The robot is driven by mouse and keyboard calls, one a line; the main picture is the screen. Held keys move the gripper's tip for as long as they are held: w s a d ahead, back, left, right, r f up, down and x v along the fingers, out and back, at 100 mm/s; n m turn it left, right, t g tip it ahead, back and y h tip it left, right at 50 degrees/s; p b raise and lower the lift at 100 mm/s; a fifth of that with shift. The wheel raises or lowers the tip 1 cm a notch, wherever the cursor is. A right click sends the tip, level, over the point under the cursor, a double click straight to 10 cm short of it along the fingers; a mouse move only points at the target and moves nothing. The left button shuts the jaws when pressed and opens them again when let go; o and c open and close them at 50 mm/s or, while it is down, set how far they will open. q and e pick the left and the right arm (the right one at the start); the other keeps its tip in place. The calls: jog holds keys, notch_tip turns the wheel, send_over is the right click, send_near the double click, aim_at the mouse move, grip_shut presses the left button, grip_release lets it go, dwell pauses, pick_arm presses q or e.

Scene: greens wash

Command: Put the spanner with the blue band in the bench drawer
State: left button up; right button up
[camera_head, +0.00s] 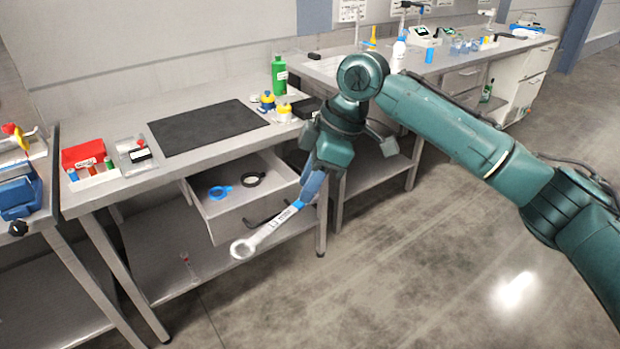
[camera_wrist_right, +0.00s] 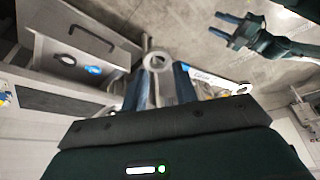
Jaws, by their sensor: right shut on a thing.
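My right gripper (camera_head: 312,184) is shut on the spanner (camera_head: 268,230), near its upper end. The spanner slants down to the left, its pale ring end lowest, with a lettered label and a blue band (camera_head: 297,204) near the fingers. In the wrist view the spanner (camera_wrist_right: 212,79) reaches right from the fingers (camera_wrist_right: 163,88). The bench drawer (camera_head: 212,222) is pulled open; the spanner hangs by its front right side in the head view. My left gripper (camera_wrist_right: 226,28) shows only in the wrist view, its fingers apart and empty.
The drawer holds a blue ring (camera_head: 219,191) and a black ring (camera_head: 253,179). The bench above carries a black mat (camera_head: 205,128), a green bottle (camera_head: 279,75) and a red bin (camera_head: 83,153). Open floor (camera_head: 400,270) lies to the right.

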pick_arm(q)
jog(key=shift+s+a+f+y, duration=0.2)
jog(key=shift+s+a, duration=0.1)
jog(key=shift+s, duration=0.3)
jog(key=shift+s+a+f+y, duration=0.15)
jog(key=shift+s+a, duration=0.1)
jog(key=shift+s, duration=0.3)
